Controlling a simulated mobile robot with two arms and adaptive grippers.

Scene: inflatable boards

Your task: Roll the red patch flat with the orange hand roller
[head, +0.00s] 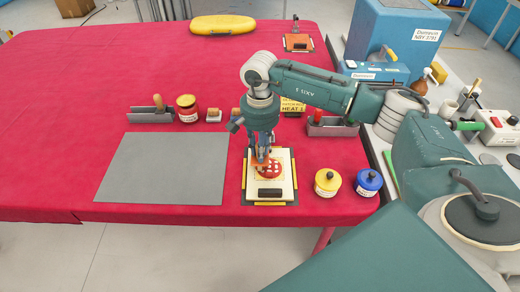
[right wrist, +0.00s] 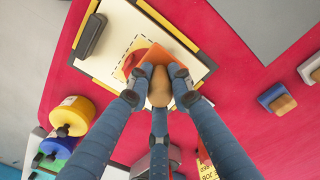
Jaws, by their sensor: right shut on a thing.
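My right gripper (head: 262,158) is over a cream board with a dark and yellow edge (head: 286,188). It is shut on the wooden handle of the orange hand roller (right wrist: 174,54), which also shows beneath the fingers in the head view (head: 257,164). The red patch (head: 273,171), with pale spots, lies on the board. In the right wrist view the patch (right wrist: 132,62) is partly hidden by the roller, inside a dashed outline. I cannot tell whether the roller touches the patch. My left gripper is not in view.
A dark block (head: 270,192) sits at the board's near end. Yellow (head: 327,183) and blue (head: 368,183) pots stand to its right. A grey sheet (head: 165,168) lies left on the red table (head: 60,130).

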